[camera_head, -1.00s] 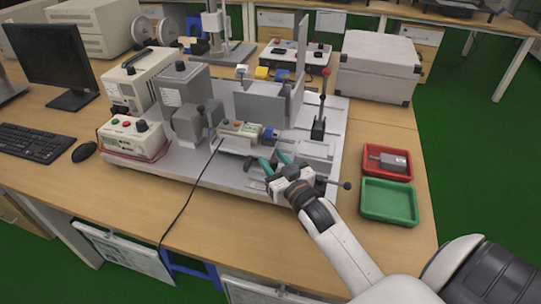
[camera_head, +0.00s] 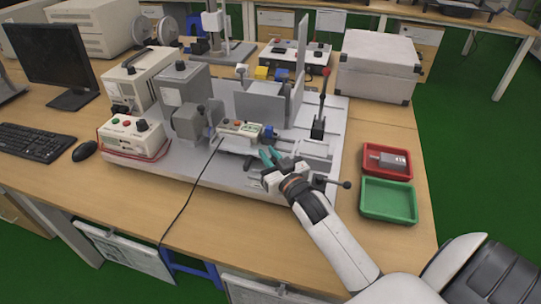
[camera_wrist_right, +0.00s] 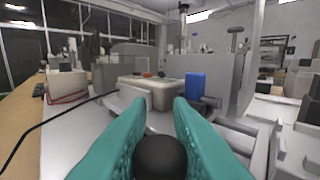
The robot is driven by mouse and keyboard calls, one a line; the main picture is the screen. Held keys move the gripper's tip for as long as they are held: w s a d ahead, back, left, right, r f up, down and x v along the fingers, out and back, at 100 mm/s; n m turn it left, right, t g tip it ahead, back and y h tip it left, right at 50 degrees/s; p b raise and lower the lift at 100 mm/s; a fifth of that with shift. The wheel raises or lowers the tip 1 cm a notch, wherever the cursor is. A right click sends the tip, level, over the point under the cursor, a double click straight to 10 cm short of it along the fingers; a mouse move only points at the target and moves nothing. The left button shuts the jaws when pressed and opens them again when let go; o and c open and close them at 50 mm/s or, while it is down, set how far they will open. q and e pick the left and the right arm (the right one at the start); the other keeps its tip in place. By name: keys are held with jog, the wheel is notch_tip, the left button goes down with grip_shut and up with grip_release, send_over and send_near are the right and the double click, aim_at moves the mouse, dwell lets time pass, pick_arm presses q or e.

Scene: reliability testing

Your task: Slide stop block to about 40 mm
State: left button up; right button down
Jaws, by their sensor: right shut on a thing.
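My right gripper (camera_head: 269,154) is at the front right of the grey test fixture (camera_head: 215,176). In the right wrist view its teal fingers (camera_wrist_right: 160,120) are shut on a round black knob (camera_wrist_right: 163,157). I cannot make out the stop block itself; what the knob is joined to is hidden. A blue part (camera_head: 269,132) sits just beyond the fingertips, at the right end of a light-coloured device (camera_head: 240,129); it also shows in the right wrist view (camera_wrist_right: 195,87). No scale reading is legible. My left gripper is not in view.
An upright lever (camera_head: 319,118) with a red knob stands right of the gripper. A horizontal rod with a black ball (camera_head: 347,185) juts from the fixture's right side. A red tray (camera_head: 365,171) holding a grey part and an empty green tray (camera_head: 388,217) lie further right. A black cable (camera_head: 188,197) crosses the front.

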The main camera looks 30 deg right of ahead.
jog(key=shift+w+a+r+p, duration=0.2)
jog(key=shift+w+a+p, duration=0.1)
jog(key=shift+w+a, duration=0.1)
jog(key=shift+w+a+f, duration=0.1)
jog(key=shift+w+a, duration=0.05)
jog(key=shift+w, duration=0.1)
jog(key=shift+f, duration=0.1)
jog(key=c, duration=1.3)
grip_release()
jog(key=shift+s, duration=0.1)
jog(key=shift+s+f, duration=0.1)
jog(key=shift+s, duration=0.25)
jog(key=s+a, duration=0.1)
jog(key=s, duration=1)
jog(key=shift+b, duration=0.35)
